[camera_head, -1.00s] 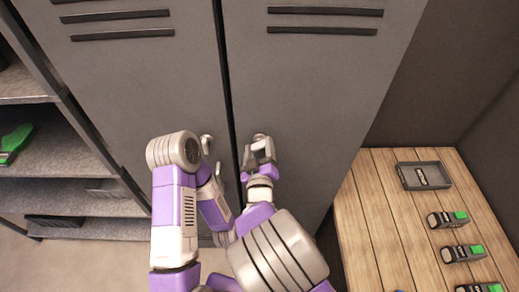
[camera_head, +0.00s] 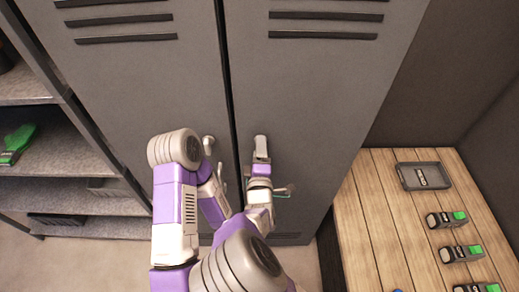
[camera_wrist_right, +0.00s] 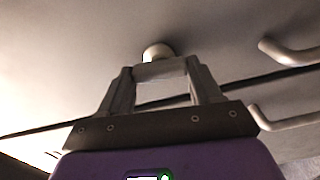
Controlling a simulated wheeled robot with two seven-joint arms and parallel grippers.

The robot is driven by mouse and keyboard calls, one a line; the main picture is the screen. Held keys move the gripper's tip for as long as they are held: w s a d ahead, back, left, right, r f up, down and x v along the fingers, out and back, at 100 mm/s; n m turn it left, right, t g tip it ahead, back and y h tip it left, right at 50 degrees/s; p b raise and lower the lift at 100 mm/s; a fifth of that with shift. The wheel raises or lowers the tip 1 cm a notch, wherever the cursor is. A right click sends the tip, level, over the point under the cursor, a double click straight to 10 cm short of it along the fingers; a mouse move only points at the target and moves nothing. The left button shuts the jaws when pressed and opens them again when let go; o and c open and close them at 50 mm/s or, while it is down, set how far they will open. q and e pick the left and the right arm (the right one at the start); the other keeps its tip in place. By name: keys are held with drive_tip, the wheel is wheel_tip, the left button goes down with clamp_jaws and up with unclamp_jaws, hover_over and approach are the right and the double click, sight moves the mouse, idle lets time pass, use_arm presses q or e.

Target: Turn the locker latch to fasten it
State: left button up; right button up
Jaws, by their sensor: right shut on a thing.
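The grey locker has two doors, with a dark gap (camera_head: 230,110) between them. The latch (camera_head: 261,143) is a small pale metal piece on the right door, just right of the gap. My right gripper (camera_head: 261,158) is shut on it from below. In the right wrist view, the latch's round base (camera_wrist_right: 157,51) shows beyond the fingertips, and its flat lever (camera_wrist_right: 161,72) lies between the two fingers (camera_wrist_right: 162,85). The fingers hide part of the lever. My left arm is folded in front of the left door; its gripper is not distinguishable.
A similar pale fitting (camera_head: 208,143) is on the left door. Curved handles show in the right wrist view, one (camera_wrist_right: 290,53) on the right door and one (camera_wrist_right: 280,119) across the gap. A wooden bench (camera_head: 375,205) with a tray (camera_head: 424,176) is right; shelves (camera_head: 60,155) are left.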

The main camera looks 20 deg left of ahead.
use_arm(q)
drive_tip(key=shift+r, duration=0.15)
use_arm(e)
drive_tip(key=shift+n, duration=0.6)
drive_tip(key=o, duration=1.1)
drive_tip(key=shift+c, duration=0.2)
